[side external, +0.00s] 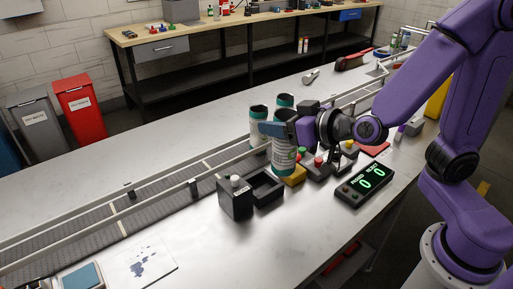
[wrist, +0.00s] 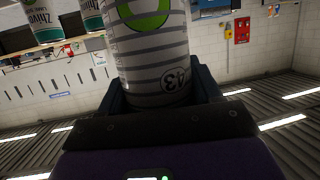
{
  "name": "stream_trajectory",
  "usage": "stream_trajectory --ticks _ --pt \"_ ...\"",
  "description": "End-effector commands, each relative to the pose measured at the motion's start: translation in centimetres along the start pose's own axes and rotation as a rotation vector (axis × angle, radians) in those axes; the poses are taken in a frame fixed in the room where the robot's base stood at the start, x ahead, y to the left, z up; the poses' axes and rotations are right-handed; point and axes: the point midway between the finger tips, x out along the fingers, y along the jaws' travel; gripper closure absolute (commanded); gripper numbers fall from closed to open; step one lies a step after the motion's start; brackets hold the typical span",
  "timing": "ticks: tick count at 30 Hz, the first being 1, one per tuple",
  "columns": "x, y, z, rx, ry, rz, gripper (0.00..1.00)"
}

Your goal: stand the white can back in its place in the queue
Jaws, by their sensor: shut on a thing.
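My gripper (side external: 277,131) is shut around a white can (side external: 284,157) with grey stripes and green print; the can looks upright. In the wrist view the can (wrist: 152,45) sits between the dark jaws (wrist: 155,98), with a green mark and a circled number on its side. Two similar cans with dark green bands, one at the left (side external: 258,115) and one behind (side external: 285,101), stand close by at the conveyor (side external: 150,208). They also show at the upper left of the wrist view (wrist: 42,22). The held can's base is partly hidden, so its contact below is unclear.
A black box with a pale knob (side external: 235,198) and an open black tray (side external: 266,188) stand in front of the cans. A yellow block (side external: 295,175) and a counter display reading zeros (side external: 364,184) are to the right. A blotted sheet (side external: 142,262) lies at front left.

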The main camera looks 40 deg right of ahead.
Motion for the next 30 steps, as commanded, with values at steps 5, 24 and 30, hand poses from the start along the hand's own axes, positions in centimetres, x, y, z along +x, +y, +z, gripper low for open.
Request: stream_trajectory --ticks 5,24,30 --pt "2.2 -0.2 0.8 -0.004 -0.004 0.003 0.84" --pt "7.3 -0.8 4.2 0.000 -0.001 0.001 0.84" --pt "8.2 -0.8 6.1 -0.004 -0.004 0.001 0.84"
